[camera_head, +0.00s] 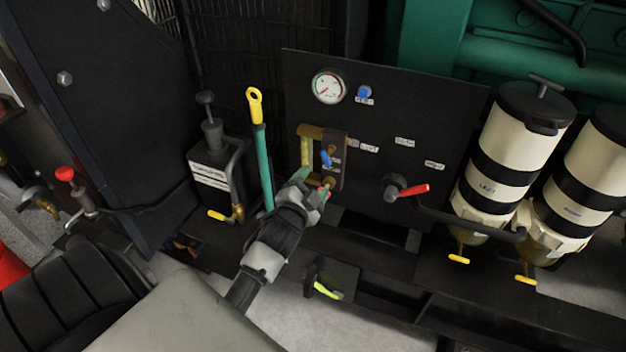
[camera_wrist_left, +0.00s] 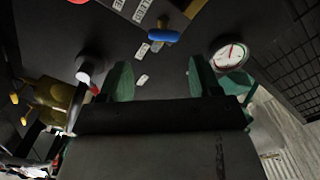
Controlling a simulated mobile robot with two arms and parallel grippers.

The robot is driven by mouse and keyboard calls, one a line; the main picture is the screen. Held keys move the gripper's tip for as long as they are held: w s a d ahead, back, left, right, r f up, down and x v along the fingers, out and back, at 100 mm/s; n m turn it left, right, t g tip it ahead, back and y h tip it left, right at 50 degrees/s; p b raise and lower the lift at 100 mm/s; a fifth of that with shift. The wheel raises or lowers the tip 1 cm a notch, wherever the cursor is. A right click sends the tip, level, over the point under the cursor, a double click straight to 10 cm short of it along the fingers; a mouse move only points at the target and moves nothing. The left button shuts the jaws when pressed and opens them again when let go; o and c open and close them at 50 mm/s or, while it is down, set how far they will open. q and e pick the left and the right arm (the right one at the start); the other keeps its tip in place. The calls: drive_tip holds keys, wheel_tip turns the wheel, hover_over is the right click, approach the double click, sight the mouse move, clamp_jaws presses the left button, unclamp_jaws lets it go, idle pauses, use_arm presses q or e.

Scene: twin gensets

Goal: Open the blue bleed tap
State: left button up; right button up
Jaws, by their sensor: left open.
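A blue tap handle (camera_head: 327,158) sits on brass pipework on the black panel in the head view. A blue knob (camera_head: 364,93) sits higher, beside the gauge. My left gripper (camera_head: 313,188) is just below the blue tap handle, near the lower brass fitting. Its green-tipped fingers (camera_wrist_left: 158,80) are apart with nothing between them. My right gripper is not in view.
A round gauge (camera_head: 328,87) is at the panel's upper left. A red-handled valve (camera_head: 410,190) is to the right, with cream filter canisters (camera_head: 504,150) beyond. A green rod (camera_head: 263,165) with a yellow loop and a black pump (camera_head: 215,165) stand left of my gripper.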

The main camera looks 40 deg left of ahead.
sight(326, 158)
use_arm(q)
drive_tip(key=shift+w+d+f+h, duration=0.1)
drive_tip(key=shift+w+d+h, duration=0.05)
drive_tip(key=shift+d+h, duration=0.3)
drive_tip(key=shift+c, duration=1.1)
drive_tip(key=d+n+t+h, duration=0.1)
drive_tip(key=d+n+h, duration=0.1)
drive_tip(key=shift+w+d+f+t+h+b, duration=0.1)
drive_tip(key=shift+w+d+t+h+b, duration=0.2)
drive_tip(key=shift+t+h, duration=0.1)
drive_tip(key=shift+c, duration=0.7)
drive_tip(key=s+a+f+n+t+y+b, duration=0.1)
drive_tip(key=a+f+n+t+y, duration=0.2)
drive_tip(key=n, duration=1.1)
drive_tip(key=shift+g+y, duration=0.4)
drive_tip(key=shift+y, duration=0.25)
drive_tip(key=x, duration=0.7)
drive_tip(key=a+x, duration=0.1)
drive_tip(key=x, duration=0.2)
drive_tip(key=shift+r, duration=0.2)
clamp_jaws()
drive_tip(key=shift+p, duration=0.3)
